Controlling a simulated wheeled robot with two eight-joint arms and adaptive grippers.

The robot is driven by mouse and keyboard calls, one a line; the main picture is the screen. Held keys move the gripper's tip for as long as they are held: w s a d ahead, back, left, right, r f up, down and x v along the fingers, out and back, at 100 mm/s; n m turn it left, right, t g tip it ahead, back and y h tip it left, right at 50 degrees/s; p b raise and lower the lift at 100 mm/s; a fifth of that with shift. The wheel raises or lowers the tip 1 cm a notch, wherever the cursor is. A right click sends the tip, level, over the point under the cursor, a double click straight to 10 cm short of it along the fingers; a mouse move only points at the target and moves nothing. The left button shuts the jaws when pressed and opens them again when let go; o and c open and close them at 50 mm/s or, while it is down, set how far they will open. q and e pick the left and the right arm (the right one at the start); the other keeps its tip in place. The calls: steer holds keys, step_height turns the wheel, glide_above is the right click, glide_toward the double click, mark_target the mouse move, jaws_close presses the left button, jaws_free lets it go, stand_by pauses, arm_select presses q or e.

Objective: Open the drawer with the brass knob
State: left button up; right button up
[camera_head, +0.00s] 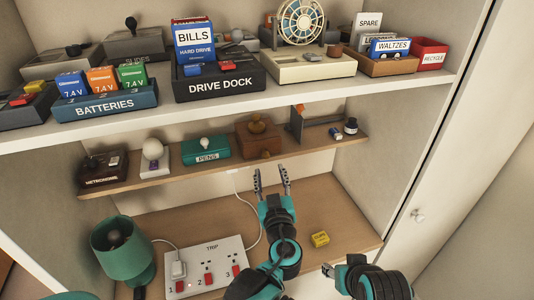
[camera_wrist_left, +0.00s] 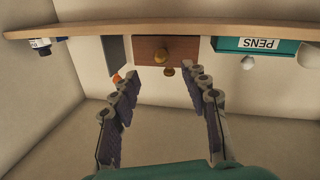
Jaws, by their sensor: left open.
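A small wooden box (camera_head: 258,140) with a drawer sits on the middle shelf in the head view, with a round brass knob (camera_head: 265,154) low on its front and a larger knob on top. It also shows upside down in the wrist view as a brown box (camera_wrist_left: 185,46) with its brass front knob (camera_wrist_left: 161,55). The drawer looks shut. My left gripper (camera_head: 271,178) is open and empty, below and in front of the box, apart from the knob. Its two fingers (camera_wrist_left: 162,95) point toward the box in the wrist view.
A teal PENS box (camera_head: 206,151) stands left of the wooden box, a grey bookend (camera_head: 297,125) and ink bottle (camera_head: 351,126) to its right. The loaded upper shelf (camera_head: 300,92) overhangs. Below are a power strip (camera_head: 207,262), green lamp (camera_head: 123,248) and yellow block (camera_head: 320,239).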

mark_target(267, 158)
arm_select(q)
steer(key=w, duration=0.5)
steer(key=w+a, duration=0.1)
steer(key=w, duration=0.1)
steer(key=shift+w+b, duration=0.35)
